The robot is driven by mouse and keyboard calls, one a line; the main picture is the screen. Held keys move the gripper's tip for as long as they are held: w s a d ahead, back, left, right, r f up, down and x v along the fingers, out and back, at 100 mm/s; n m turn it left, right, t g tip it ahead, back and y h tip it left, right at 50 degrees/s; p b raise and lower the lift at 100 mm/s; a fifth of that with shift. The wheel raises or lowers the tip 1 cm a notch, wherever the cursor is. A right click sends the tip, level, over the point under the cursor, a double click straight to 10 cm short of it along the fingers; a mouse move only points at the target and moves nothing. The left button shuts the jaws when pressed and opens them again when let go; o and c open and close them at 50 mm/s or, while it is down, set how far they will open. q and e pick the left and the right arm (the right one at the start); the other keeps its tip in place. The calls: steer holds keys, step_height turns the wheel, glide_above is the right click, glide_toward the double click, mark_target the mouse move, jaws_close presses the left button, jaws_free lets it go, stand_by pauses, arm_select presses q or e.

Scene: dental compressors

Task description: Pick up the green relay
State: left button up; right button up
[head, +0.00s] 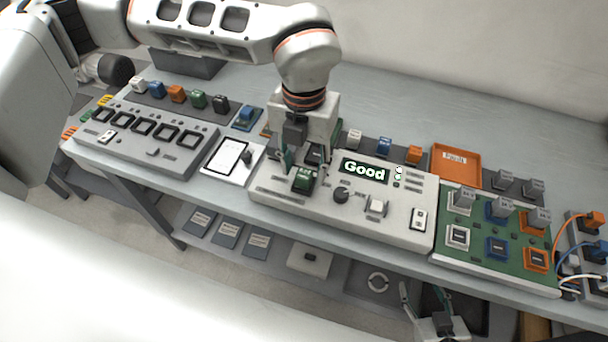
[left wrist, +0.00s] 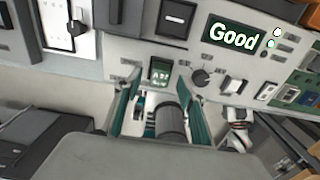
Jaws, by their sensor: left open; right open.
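A green relay (head: 303,182) sits at the left part of the grey tester panel (head: 400,222), whose screen reads "Good". My left gripper (head: 302,168) is over it, pointing down, jaws open. In the left wrist view the relay (left wrist: 160,70) shows between and just beyond the two teal fingertips (left wrist: 157,78); contact with it cannot be told. Another green relay (head: 198,98) stands in the row of coloured relays at the back left. My right gripper (head: 424,292) is open and empty, low at the bottom of the head view, in front of the table.
A panel with several black-framed slots (head: 150,150) and a white tablet-like device (head: 228,158) lie to the left. An orange tray (head: 456,168) is behind the tester. A green board (head: 475,262) with raised blocks and wired sockets stand to the right. A lower shelf holds dark cards (head: 228,235).

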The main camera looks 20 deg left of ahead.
arm_select(q)
steer(key=shift+f, duration=0.9)
steer(key=shift+c, duration=0.3)
jaws_close()
steer(key=shift+r, duration=0.1)
